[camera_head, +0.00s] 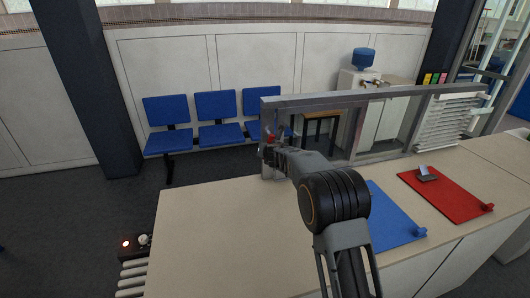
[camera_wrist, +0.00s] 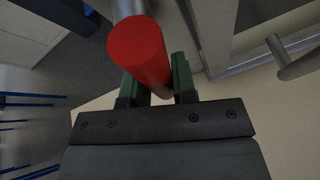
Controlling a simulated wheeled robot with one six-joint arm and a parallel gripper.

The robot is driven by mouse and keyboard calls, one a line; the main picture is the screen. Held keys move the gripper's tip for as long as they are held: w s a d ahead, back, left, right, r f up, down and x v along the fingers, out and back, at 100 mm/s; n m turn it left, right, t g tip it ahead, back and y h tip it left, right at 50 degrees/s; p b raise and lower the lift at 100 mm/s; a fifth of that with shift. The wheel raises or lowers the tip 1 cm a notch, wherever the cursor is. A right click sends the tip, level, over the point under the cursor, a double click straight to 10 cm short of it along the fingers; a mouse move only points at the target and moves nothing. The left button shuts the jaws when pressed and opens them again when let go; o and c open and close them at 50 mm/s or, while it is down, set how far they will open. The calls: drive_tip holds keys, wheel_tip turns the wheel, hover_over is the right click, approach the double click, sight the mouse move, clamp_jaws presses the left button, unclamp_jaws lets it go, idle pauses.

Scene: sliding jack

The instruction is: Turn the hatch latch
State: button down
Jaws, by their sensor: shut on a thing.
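The latch handle shows in the wrist view as a thick red cylinder (camera_wrist: 140,48) on a grey metal rod (camera_wrist: 127,8). My gripper (camera_wrist: 158,84) has its two green fingers on either side of the red end and is shut on it. In the head view my gripper (camera_head: 277,150) is at the left end of a grey metal hatch frame (camera_head: 375,96) standing on the counter. A small bit of the red handle (camera_head: 270,134) shows there. The latch's mounting is mostly hidden by my gripper and arm.
The beige counter (camera_head: 215,230) is bare at the left. A blue mat (camera_head: 390,222) and a red mat (camera_head: 450,197) lie to the right, with a small stand (camera_head: 428,174) on the red one. Blue chairs (camera_head: 217,133) stand behind the counter.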

drive_tip(key=shift+w+d+n+h+b, duration=0.1)
drive_tip(key=shift+d+n+h+b, duration=0.25)
drive_tip(key=shift+n+h, duration=0.2)
idle(0.4)
drive_tip(key=c, duration=0.9)
unclamp_jaws()
drive_tip(key=shift+d+f, duration=0.1)
